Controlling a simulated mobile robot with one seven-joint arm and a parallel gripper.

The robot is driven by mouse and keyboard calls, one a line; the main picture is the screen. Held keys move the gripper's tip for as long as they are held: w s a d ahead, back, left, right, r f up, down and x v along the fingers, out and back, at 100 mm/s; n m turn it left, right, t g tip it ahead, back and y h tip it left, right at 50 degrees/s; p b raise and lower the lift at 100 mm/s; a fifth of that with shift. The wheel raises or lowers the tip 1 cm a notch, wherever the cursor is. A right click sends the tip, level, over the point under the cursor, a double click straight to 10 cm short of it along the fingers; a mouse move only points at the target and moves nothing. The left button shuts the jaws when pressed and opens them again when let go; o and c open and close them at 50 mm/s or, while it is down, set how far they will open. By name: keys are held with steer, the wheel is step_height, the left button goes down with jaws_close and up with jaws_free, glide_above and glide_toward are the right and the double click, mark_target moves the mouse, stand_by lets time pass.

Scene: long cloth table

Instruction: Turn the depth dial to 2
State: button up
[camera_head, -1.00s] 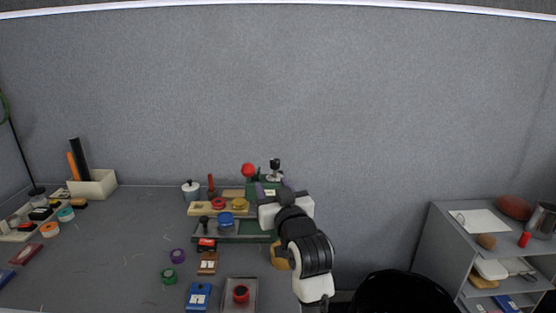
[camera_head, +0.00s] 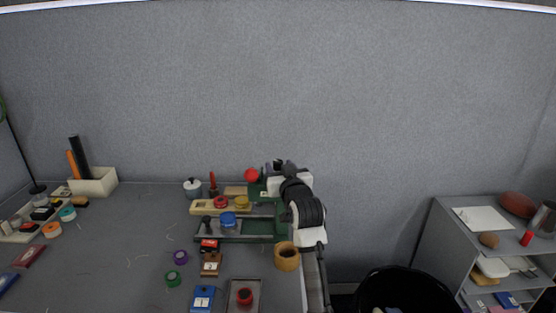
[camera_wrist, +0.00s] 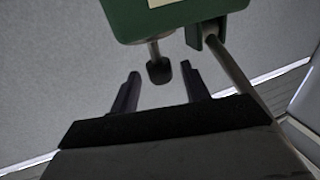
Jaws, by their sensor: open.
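A green machine (camera_head: 252,188) with a red ball knob (camera_head: 252,175) stands at the back of the table, its right part hidden behind my arm. In the wrist view the green body (camera_wrist: 175,15) fills the top, with a pale label at its edge. A short metal shaft with a dark rounded knob (camera_wrist: 159,72) sticks out of it. My gripper (camera_wrist: 163,80) is open, one finger on each side of this knob in the picture; no contact shows. I cannot tell whether this knob is the depth dial, and no dial numbers are readable.
A metal rod (camera_wrist: 228,60) runs past the right finger from a green bracket. A shelf (camera_head: 445,225) is at the right.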

steer(key=shift+x, duration=1.2)
steer(key=c, duration=0.9)
steer(key=shift+c, duration=0.2)
